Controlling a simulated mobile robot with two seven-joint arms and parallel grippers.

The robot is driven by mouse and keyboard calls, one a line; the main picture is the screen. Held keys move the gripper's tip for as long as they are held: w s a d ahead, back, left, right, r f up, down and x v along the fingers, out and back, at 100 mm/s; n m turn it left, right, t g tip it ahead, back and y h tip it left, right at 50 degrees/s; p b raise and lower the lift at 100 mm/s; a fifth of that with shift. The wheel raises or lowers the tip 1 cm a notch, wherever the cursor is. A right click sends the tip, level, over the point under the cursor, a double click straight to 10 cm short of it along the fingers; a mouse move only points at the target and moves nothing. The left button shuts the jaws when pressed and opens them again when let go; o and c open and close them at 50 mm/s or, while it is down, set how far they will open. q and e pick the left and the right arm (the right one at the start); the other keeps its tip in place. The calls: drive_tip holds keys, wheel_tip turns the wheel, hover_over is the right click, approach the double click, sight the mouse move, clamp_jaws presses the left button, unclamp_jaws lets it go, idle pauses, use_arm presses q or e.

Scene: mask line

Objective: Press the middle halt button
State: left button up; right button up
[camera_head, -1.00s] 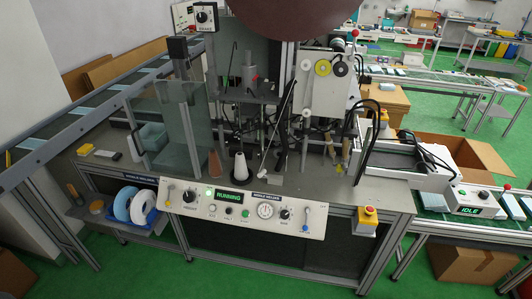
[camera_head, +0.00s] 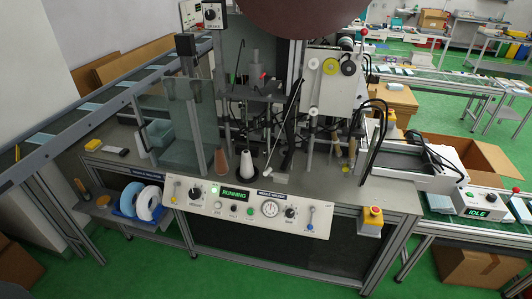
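A white control panel (camera_head: 184,204) runs along the front of the mask machine's bench. Its green display reads RUNNING (camera_head: 235,194). Below the display is a row of three small buttons. The middle button (camera_head: 233,208) looks dark; its label is too small to read surely. The button to its left (camera_head: 217,206) is pale and the one to its right (camera_head: 250,210) is green. Neither of my grippers is in view, and nothing covers the row of buttons.
The panel also carries a round gauge (camera_head: 270,209), knobs and a small lever at each end. A yellow box with a red-orange knob (camera_head: 373,216) hangs to its right. A white cone of thread (camera_head: 246,167) stands behind. Green floor (camera_head: 215,285) is free in front.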

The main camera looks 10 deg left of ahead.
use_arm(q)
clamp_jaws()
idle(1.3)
